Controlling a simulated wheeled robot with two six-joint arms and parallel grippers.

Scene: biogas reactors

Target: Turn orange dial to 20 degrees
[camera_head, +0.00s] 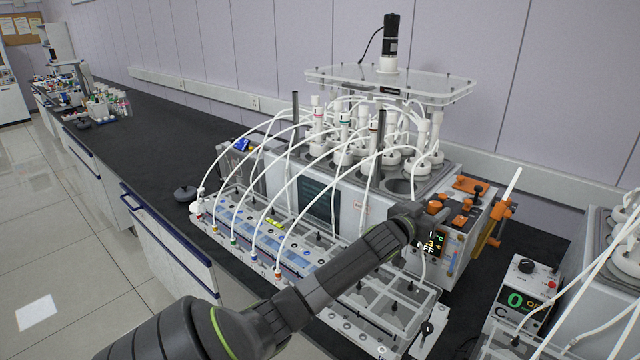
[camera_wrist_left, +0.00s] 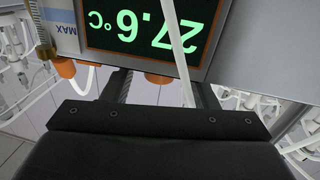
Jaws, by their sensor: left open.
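My left arm reaches across the bench in the head view, and my left gripper (camera_head: 424,212) is at the orange-topped heating unit (camera_head: 468,243). In the left wrist view the left gripper (camera_wrist_left: 162,86) is open, with a finger on either side of an orange knob (camera_wrist_left: 158,79), which appears to be the orange dial. The gripper body hides most of the knob, and I cannot tell whether the fingers touch it. The unit's display (camera_wrist_left: 145,25) shows upside down and reads 27.6 °C. My right gripper is not in view.
Another orange part (camera_wrist_left: 82,74) sits beside the knob. A second heater with a black dial (camera_head: 526,266) stands at right.

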